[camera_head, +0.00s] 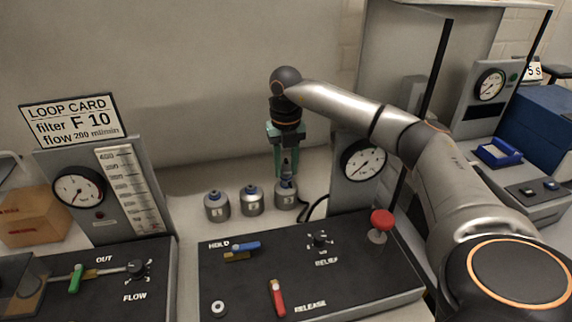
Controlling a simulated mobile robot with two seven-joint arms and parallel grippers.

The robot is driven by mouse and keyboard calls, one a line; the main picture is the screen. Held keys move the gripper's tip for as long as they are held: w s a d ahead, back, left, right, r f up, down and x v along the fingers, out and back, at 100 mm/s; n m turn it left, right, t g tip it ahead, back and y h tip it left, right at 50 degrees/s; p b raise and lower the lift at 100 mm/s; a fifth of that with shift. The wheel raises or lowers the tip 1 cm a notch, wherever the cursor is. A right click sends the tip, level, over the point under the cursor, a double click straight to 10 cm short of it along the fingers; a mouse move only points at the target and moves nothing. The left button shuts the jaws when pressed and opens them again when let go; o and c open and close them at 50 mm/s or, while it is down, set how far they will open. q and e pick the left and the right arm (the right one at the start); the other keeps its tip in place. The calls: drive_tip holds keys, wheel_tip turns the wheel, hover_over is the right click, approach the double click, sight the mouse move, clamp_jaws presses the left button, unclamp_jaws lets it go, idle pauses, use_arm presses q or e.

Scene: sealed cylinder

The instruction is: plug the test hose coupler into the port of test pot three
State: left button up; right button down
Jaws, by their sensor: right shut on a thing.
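My right gripper (287,172) points straight down at the third pot and is shut on the test hose coupler (287,178), a small dark piece mostly hidden between the fingers. Test pot three (285,197) is the rightmost of three grey metal pots. The coupler is right at the top of this pot; I cannot tell whether it is seated in the port or just above it. Test pot two (252,201) and test pot one (216,207) stand to the left with bluish ports on top. A black hose (316,206) curves to the right of pot three. My left gripper is not in view.
A black panel (340,285) with HOLD, RELIEF and RELEASE controls and a red knob (381,220) lies in front of the pots. A gauge post (361,165) stands close right of the gripper. A flow panel (110,190) stands at left.

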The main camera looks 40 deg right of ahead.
sight(286, 163)
drive_tip(key=shift+f, duration=0.2)
idle(0.5)
drive_tip(key=shift+c, duration=2.3)
unclamp_jaws()
drive_tip(key=shift+r, duration=0.1)
wheel_tip(286, 163, up, 12)
drive_tip(key=shift+r, duration=0.15)
